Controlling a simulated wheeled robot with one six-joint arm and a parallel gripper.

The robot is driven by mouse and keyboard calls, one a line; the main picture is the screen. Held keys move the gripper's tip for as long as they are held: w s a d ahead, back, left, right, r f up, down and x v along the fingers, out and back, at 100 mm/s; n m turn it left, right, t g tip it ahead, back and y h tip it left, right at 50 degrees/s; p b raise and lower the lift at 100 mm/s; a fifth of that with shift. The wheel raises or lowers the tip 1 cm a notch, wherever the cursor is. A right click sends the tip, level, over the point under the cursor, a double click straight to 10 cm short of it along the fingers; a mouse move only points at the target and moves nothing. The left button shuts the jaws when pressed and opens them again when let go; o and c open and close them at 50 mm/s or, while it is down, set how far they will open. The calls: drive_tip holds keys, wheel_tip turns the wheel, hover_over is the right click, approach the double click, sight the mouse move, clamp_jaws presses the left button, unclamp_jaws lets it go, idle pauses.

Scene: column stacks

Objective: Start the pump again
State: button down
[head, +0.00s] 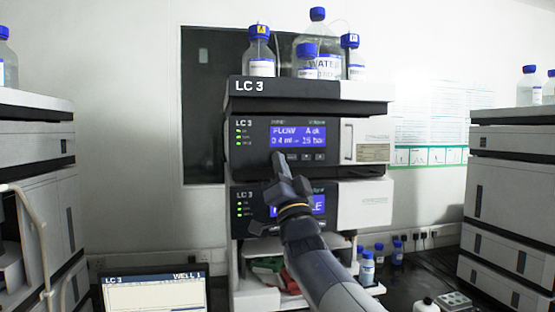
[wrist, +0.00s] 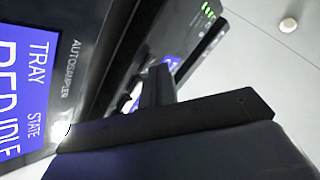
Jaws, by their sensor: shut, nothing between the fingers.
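The pump (head: 250,160) is the upper dark-fronted module of the LC 3 stack, with green lights at its left. Its blue display (head: 298,134) seems to read FLOW, about 0.4 ml and some bar; the small text is unclear. A row of small dark buttons (head: 306,157) sits below the display. My gripper (head: 277,156) is shut and empty, its tip at the left end of that row in the head view. It hides what lies behind it, and I cannot tell whether it touches. The shut fingers also show in the wrist view (wrist: 157,84).
Below the pump is the autosampler, its display (wrist: 22,85) large in the wrist view and partly hidden by my arm in the head view. Bottles (head: 320,62) stand on the stack. Other stacks flank it. A laptop (head: 155,291) stands at the lower left.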

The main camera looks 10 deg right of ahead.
drive_tip(key=shift+s, duration=0.1)
idle(0.3)
drive_tip(key=shift+s+b, duration=0.7)
drive_tip(key=shift+b, duration=0.05)
drive_tip(key=s+b, duration=0.3)
drive_tip(key=s, duration=0.2)
drive_tip(key=shift+w, duration=0.15)
idle(0.5)
drive_tip(key=w+p, duration=0.1)
drive_tip(key=p, duration=0.2)
drive_tip(key=shift+w+r, duration=0.25)
drive_tip(key=shift+w, duration=0.1)
